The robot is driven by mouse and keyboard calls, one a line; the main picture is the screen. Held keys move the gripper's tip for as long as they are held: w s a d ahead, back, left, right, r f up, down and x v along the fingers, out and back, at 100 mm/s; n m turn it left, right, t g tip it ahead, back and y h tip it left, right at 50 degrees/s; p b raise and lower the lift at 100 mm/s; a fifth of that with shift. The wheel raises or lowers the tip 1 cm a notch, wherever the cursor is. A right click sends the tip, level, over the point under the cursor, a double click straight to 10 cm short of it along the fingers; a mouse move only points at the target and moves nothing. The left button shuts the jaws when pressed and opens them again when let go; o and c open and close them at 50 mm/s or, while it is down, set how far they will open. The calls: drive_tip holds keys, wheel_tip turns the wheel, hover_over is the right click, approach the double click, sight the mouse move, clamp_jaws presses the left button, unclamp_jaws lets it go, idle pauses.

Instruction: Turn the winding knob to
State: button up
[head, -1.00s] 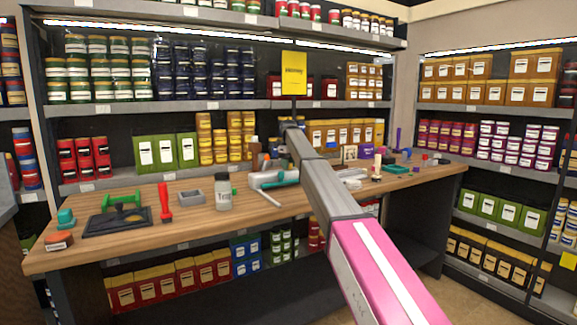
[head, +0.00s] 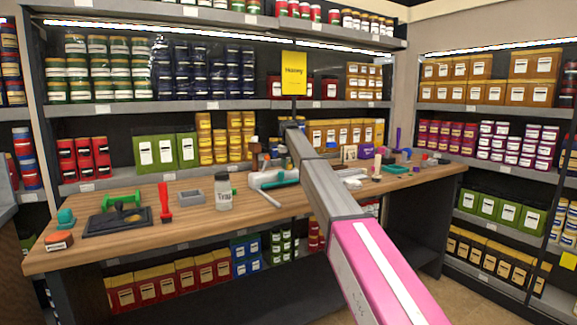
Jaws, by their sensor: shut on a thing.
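I cannot make out a winding knob; any such part is hidden or too small to tell. A white device with teal parts (head: 275,180) lies on the wooden workbench (head: 180,228) near its middle. My arm rises from the lower right and its far end stands in front of the back shelf, just right of this device. My gripper cannot be made out, and the arm covers part of the bench behind it. What the gripper holds does not show.
Stocked shelves close off the back and right. The bench's front strip is clear.

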drive_tip(key=o, duration=0.9)
wheel_tip(320, 180, up, 11)
drive_tip(key=shift+f, duration=0.1)
